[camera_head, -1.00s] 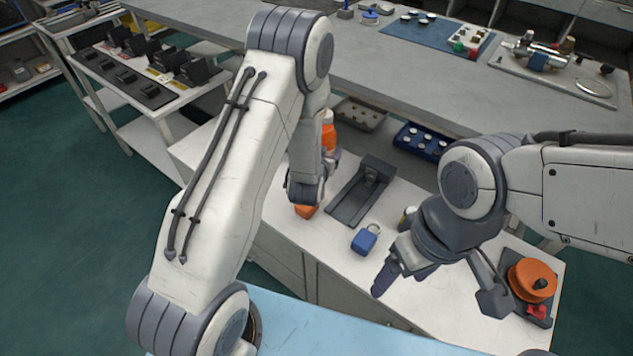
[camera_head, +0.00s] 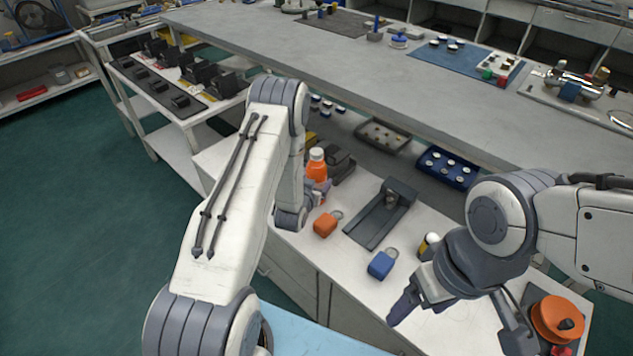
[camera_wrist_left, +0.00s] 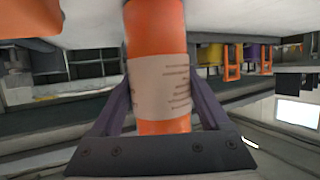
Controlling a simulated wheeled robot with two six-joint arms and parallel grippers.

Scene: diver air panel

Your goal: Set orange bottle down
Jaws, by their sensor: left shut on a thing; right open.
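The orange bottle (camera_head: 317,168) with a white cap stands upright at the back left of the white lower counter (camera_head: 335,262). In the left wrist view the bottle (camera_wrist_left: 157,30) fills the middle, its pale label between the fingers. My left gripper (camera_wrist_left: 163,98) is shut on it; in the head view its fingers are partly hidden behind my left wrist. The bottle's base is hidden in the head view, so I cannot tell whether it touches the counter. My right gripper (camera_head: 458,322) is open and empty above the counter's front right.
An orange padlock (camera_head: 326,224), a dark grey stand (camera_head: 372,222) and a blue padlock (camera_head: 381,265) are near the bottle. An orange reel (camera_head: 556,318) is at right. The grey upper bench (camera_head: 330,70) overhangs behind, with trays (camera_head: 447,168) beneath it.

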